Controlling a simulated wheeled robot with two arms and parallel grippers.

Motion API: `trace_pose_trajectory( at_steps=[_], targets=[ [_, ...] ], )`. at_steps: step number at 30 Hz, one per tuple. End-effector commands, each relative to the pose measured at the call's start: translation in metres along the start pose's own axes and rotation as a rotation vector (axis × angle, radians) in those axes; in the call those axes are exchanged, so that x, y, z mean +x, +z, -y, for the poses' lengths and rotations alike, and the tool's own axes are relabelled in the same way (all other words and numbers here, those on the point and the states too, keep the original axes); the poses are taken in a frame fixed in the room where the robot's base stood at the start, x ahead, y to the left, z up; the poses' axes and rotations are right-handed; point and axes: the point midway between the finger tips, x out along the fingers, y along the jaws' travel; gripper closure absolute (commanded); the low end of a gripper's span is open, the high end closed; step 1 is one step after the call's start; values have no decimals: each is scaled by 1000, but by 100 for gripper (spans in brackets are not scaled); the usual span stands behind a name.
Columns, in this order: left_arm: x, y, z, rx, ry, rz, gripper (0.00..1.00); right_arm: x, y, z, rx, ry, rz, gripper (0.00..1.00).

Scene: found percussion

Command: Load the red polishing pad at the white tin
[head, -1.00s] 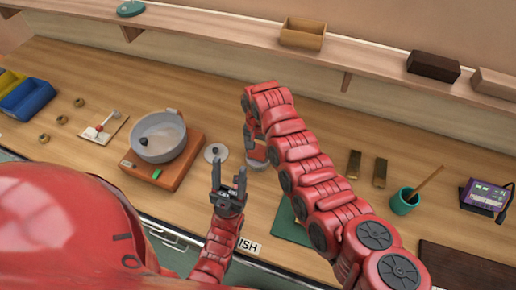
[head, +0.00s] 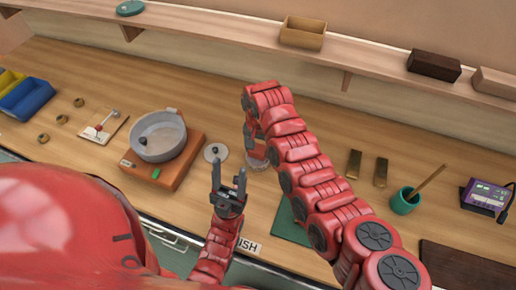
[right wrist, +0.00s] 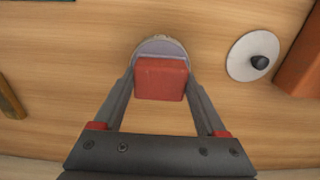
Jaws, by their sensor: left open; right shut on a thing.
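The red polishing pad (right wrist: 160,79) is a red block between the fingers of my right gripper (right wrist: 159,88), which is shut on it. In the right wrist view a round, pale tin (right wrist: 158,47) lies just beyond and below the pad, partly covered by it. I cannot tell whether they touch. My left gripper (head: 229,180) is open and empty, pointing up at the front of the bench.
A grey bowl (head: 150,128) with a dark knob inside stands on an orange-brown base (head: 180,163). A pale disc with a dark knob (head: 211,156) lies left of the tin. A green mat (head: 287,226), brass bars (head: 354,163) and teal cup (head: 403,206) are to the right.

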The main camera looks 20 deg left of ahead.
Motion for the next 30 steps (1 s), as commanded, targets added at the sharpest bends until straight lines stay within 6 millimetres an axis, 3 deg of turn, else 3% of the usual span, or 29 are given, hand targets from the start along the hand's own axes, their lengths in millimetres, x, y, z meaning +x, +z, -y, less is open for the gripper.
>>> trace_pose_trajectory(
  at_steps=[17,30],
  targets=[
    [0,0,0,0,0,0,45,0,2,-1,0,2,5,70],
    [7,-1,0,0,0,0,45,-36,0,0,0,1,1,70]
  ],
)
